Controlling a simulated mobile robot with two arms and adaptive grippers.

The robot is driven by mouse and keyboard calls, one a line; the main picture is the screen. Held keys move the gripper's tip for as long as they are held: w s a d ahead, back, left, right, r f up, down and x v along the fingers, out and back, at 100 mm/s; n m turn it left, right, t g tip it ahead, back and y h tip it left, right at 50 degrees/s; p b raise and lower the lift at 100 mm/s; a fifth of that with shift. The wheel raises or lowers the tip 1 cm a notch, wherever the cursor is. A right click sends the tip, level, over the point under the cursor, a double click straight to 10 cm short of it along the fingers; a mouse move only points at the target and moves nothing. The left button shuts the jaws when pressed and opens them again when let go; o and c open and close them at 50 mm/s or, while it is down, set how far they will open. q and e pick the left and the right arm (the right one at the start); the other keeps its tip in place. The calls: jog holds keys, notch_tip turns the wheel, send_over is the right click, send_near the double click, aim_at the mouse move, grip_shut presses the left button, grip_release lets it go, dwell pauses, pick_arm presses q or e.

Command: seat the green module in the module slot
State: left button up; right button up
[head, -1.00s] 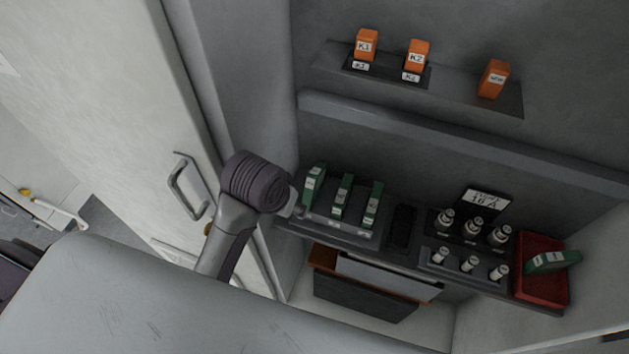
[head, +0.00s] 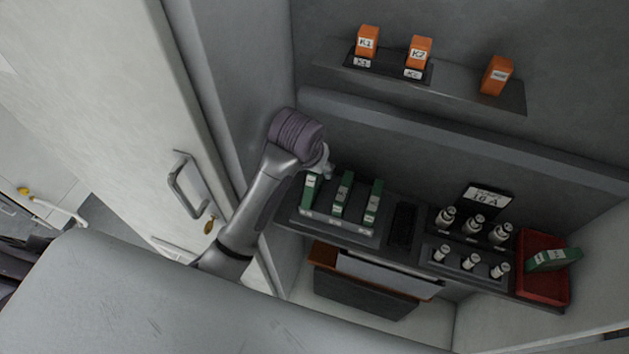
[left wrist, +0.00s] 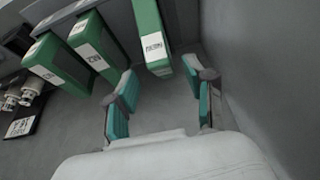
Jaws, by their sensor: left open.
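Three green modules stand upright in a row on a grey rack (head: 330,226) in the head view: the left one (head: 311,190), the middle one (head: 342,196) and the right one (head: 374,203). A fourth green module (head: 553,260) lies tilted across a red tray (head: 541,292) at the right. A dark, empty slot-like recess (head: 403,226) is right of the row; I cannot tell if it is the module slot. My left gripper (head: 325,168) is at the left module. In the left wrist view, its teal fingers (left wrist: 160,78) are spread, with that module's labelled end (left wrist: 153,46) just beyond and between them.
White cylindrical fuses (head: 472,228) stand in holders between the recess and tray, below a 16 A sign (head: 487,199). Orange relays (head: 367,42) stand on an upper shelf (head: 450,88). The cabinet's left wall is close beside my left arm; its door (head: 130,120) is further left.

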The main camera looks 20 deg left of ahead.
pick_arm(q)
jog(key=shift+w+f+p, duration=0.15)
jog(key=shift+f+p, duration=0.25)
jog(key=shift+f, duration=0.15)
jog(key=p+x, duration=0.1)
jog(key=x, duration=0.2)
jog(key=shift+w+a+f, duration=0.1)
jog(key=shift+a+f, duration=0.05)
jog(key=shift+f, duration=0.1)
jog(key=shift+w+f, duration=0.15)
jog(key=shift+f, duration=0.3)
jog(key=shift+c, duration=0.2)
jog(key=shift+r, duration=0.1)
grip_shut()
